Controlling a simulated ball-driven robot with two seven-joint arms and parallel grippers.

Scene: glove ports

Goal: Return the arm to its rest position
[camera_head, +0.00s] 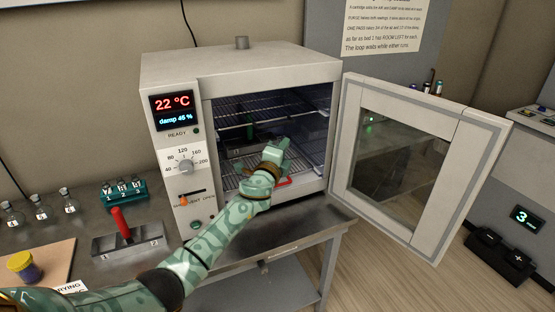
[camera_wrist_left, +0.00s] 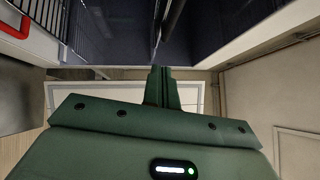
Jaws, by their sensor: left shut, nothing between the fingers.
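My left arm comes in from the lower left, and its green patterned gripper (camera_head: 283,144) is at the open mouth of the white oven (camera_head: 240,65). In the left wrist view the two fingers (camera_wrist_left: 162,72) are together with nothing between them. The oven's door (camera_head: 395,160) stands wide open to the right. Wire racks (camera_head: 245,104) and a dark object (camera_head: 236,147) show inside, partly hidden behind my gripper. My right gripper is in neither view.
The steel bench (camera_head: 160,215) holds a red-handled block (camera_head: 126,236), a teal vial rack (camera_head: 123,191), several flasks (camera_head: 41,207) and a yellow-lidded jar (camera_head: 24,266) on a board. The oven display (camera_head: 174,110) reads 22 °C, damp 45 %. A black box with plus and minus (camera_head: 500,254) is at right.

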